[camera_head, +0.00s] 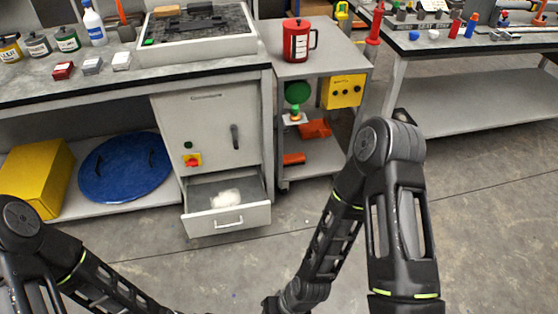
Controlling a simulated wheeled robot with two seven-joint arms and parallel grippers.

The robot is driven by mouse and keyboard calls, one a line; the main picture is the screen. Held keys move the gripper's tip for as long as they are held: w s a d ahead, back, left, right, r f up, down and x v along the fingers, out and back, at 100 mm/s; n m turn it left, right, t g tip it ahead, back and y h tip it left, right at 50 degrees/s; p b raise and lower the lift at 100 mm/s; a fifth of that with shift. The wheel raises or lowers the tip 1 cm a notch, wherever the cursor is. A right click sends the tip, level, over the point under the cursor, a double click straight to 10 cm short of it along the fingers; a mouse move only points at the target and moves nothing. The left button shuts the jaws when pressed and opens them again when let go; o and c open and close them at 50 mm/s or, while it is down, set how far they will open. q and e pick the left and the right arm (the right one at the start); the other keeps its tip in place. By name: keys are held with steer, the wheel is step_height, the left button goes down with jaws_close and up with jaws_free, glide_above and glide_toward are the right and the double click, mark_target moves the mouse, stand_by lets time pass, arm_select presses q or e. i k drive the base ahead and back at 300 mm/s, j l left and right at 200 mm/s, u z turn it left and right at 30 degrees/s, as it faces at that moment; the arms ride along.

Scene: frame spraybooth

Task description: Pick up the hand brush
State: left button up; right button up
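I cannot make out a hand brush for certain. A long dark item (193,24) lies on the grey top of the white bench unit (185,58), with a small brown block (166,11) and another dark piece (200,8) behind it; any of these may be the brush. My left arm comes in at the lower left and my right arm at the lower right. Both run down to the bottom edge, where their grippers are cut off. No gripper is seen near the bench top.
A drawer (228,221) stands open below the bench with a white crumpled thing (226,198) inside. A grey cart (322,68) with a red mug-like can (297,40) stands to the right. Bottles and cans line the bench's left. The floor (480,200) at right is clear.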

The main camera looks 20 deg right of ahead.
mark_target(291, 159)
steer(key=i+l+u, duration=0.15)
steer(key=l+u, duration=0.2)
steer(key=i+l+u, duration=0.1)
steer(key=l+u, duration=0.65)
steer(key=l, duration=1.5)
steer(key=i, duration=0.05)
